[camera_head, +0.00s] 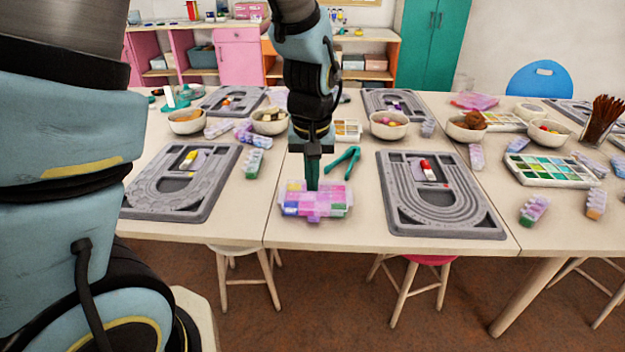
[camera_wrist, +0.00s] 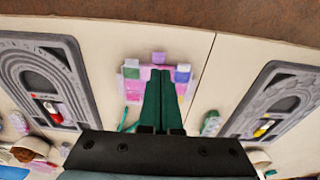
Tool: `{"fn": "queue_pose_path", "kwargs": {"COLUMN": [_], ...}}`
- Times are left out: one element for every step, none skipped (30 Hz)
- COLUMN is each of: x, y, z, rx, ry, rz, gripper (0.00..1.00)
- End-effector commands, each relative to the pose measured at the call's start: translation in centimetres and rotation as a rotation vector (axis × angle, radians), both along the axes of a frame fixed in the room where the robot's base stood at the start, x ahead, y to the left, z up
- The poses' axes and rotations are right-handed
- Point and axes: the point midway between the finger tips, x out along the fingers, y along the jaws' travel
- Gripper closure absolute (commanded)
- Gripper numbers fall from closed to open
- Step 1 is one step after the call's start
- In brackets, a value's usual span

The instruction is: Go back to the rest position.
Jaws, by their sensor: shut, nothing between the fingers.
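My gripper (camera_head: 312,176) points straight down over the front middle of the table, with its dark green fingers closed together and empty. It also shows in the wrist view (camera_wrist: 160,75). Below and behind the fingertips is a pink, purple and white block-like bead container (camera_head: 316,204), which also shows in the wrist view (camera_wrist: 131,88). The fingers cover part of it. I cannot tell whether the fingertips touch it.
Grey bead boards lie to the left (camera_head: 182,183) and right (camera_head: 437,196) of my gripper. Green pliers (camera_head: 343,160) lie just behind the container. Bowls (camera_head: 389,125) and a palette (camera_head: 549,170) stand further off. Stools (camera_head: 410,285) stand under the table's front edge.

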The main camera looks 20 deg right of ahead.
Motion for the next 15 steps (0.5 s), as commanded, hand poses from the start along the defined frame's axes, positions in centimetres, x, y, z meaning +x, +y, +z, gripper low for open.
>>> {"fn": "queue_pose_path", "kwargs": {"x": [0.0,0.0,0.0,0.0,0.0,0.0,0.0,0.1,0.2,0.4,0.7,1.1,1.5,1.9,2.5], "y": [0.0,0.0,0.0,0.0,0.0,0.0,0.0,0.1,0.3,0.7,1.2,2.1,2.9,3.9,5.4], "z": [0.0,0.0,0.0,0.0,0.0,0.0,0.0,0.0,0.1,0.2,0.2,0.4,0.6,0.8,1.0], "rx": [0.0,0.0,0.0,0.0,0.0,0.0,0.0,0.0,-0.001,-0.001,-0.002,-0.003,-0.005,-0.006,-0.008], "ry": [0.0,0.0,0.0,0.0,0.0,0.0,0.0,0.0,0.0,0.001,0.001,0.002,0.002,0.003,0.005], "rz": [0.0,0.0,0.0,0.0,0.0,0.0,0.0,0.001,0.005,0.011,0.018,0.03,0.042,0.055,0.075], "gripper": [1.0,1.0,1.0,1.0,1.0,1.0,1.0,1.0,1.0,1.0,1.0,1.0,1.0,1.0,1.0]}}
